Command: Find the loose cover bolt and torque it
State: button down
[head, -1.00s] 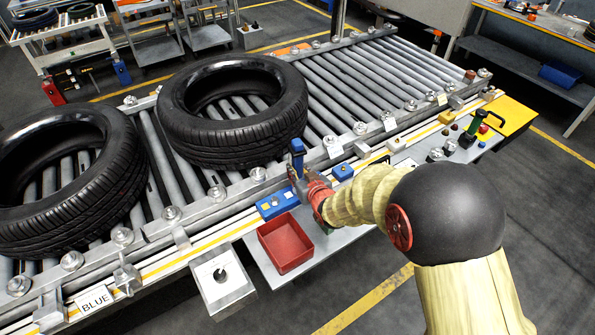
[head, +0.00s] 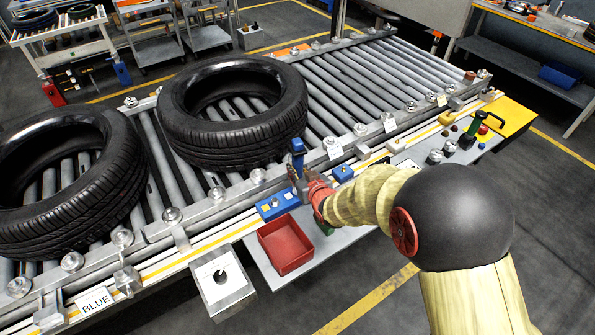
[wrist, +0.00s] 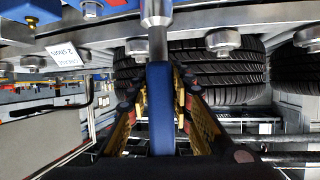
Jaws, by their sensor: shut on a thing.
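My gripper (head: 299,178) is shut on a blue-handled tool (head: 297,150) at the conveyor's near rail. In the wrist view the tool's blue handle (wrist: 160,110) stands between my gripper's fingers (wrist: 160,95), with a silver shaft and socket end at the top edge. Several silver bolts line the rail; one (head: 258,175) is left of the tool and another (head: 333,142) is right of it. In the wrist view a bolt (wrist: 222,41) lies right of the socket, apart from it. Whether the socket touches a bolt is not visible. I cannot tell which bolt is loose.
A red tray (head: 285,245), a blue button box (head: 277,204) and a grey knob box (head: 222,278) stand in front. A green-and-black tool (head: 471,132) is at the right. The right rollers are clear.

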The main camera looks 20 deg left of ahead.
aim_at(300, 159)
jog(key=shift+w+a+r+p, duration=0.1)
jog(key=shift+r+p, duration=1.15)
jog(key=shift+r, duration=1.8)
